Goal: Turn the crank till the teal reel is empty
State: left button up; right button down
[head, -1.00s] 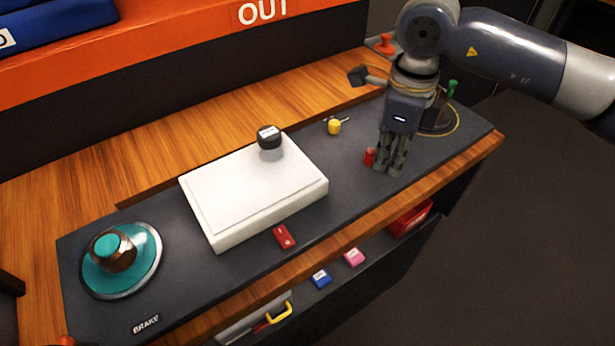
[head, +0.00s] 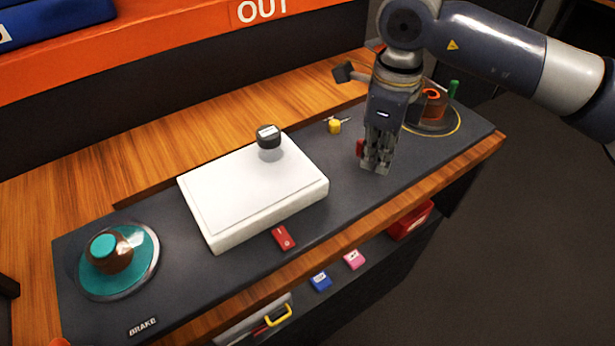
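The teal reel (head: 143,269) lies at the left end of the dark panel, with a brown hub and a teal cap. A second reel (head: 432,103) with an orange-red hub sits at the panel's right end, with an upright green handle (head: 453,89) beside it. My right gripper (head: 376,167) points down low over the panel, left of that reel. Its fingers look close together. A small red piece (head: 360,149) shows at their left side; I cannot tell if they grip it. My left gripper is not in view.
A BRAKE label (head: 142,326) is at front left. Small blocks and a red box (head: 410,220) sit below.

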aim_at(363, 141)
jog(key=shift+w+a+f, duration=0.1)
jog(key=shift+w+a, duration=0.4)
jog(key=shift+a, duration=0.25)
jog(key=shift+w+a, duration=0.15)
jog(key=shift+w, duration=0.05)
jog(key=shift+w+a, duration=0.15)
jog(key=shift+w, duration=0.1)
jog(key=shift+w+a, duration=0.2)
jog(key=shift+w, duration=0.25)
jog(key=shift+w+a, duration=0.1)
jog(key=shift+w, duration=0.25)
jog(key=shift+w, duration=0.3)
jog(key=shift+w, duration=0.15)
jog(key=shift+w, duration=0.55)
jog(key=shift+r, duration=0.2)
